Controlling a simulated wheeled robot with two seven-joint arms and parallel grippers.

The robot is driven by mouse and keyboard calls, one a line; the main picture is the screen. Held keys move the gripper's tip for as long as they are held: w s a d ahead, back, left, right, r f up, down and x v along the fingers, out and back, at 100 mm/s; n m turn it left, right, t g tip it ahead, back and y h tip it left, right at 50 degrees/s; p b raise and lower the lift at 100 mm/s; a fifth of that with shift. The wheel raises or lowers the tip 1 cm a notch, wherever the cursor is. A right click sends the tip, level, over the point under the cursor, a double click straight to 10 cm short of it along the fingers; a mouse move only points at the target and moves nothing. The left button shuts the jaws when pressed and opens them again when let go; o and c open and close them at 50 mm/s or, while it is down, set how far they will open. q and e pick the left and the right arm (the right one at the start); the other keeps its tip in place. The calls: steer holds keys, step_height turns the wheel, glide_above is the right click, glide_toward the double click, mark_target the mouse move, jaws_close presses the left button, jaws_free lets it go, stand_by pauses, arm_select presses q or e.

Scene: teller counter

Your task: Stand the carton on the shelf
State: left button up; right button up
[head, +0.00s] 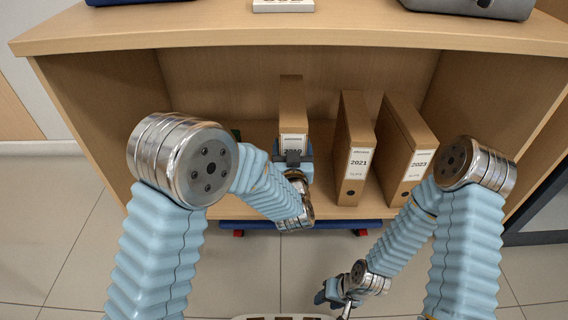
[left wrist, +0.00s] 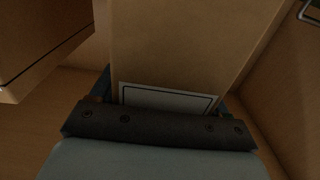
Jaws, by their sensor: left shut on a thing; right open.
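A brown carton (head: 291,98) with a white label stands upright in the shelf (head: 240,112), left of two similar cartons. My left gripper (head: 293,160) is shut on this carton at its front, low down, and hides the lower part of its label. In the left wrist view the carton (left wrist: 190,45) rises from between the jaws, with the label's edge just above the gripper (left wrist: 160,122). I cannot tell whether its base touches the shelf board. My right gripper (head: 338,296) is open and empty, low in front of the shelf, over the floor.
Carton 2021 (head: 354,150) stands to the right of the held carton with a gap between. Carton 2023 (head: 405,152) leans farther right. A small dark green thing (head: 236,134) is partly hidden behind my left arm. The top board (head: 300,30) overhangs the compartment.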

arm_select(q)
step_height(320, 180, down, 6)
steer(key=w+a+b, duration=0.1)
steer(key=a, duration=0.1)
steer(key=shift+w+a, duration=0.15)
steer(key=shift+w, duration=0.25)
steer(key=o, duration=1.8)
steer(key=shift+f, duration=0.2)
steer(key=shift+r, duration=0.1)
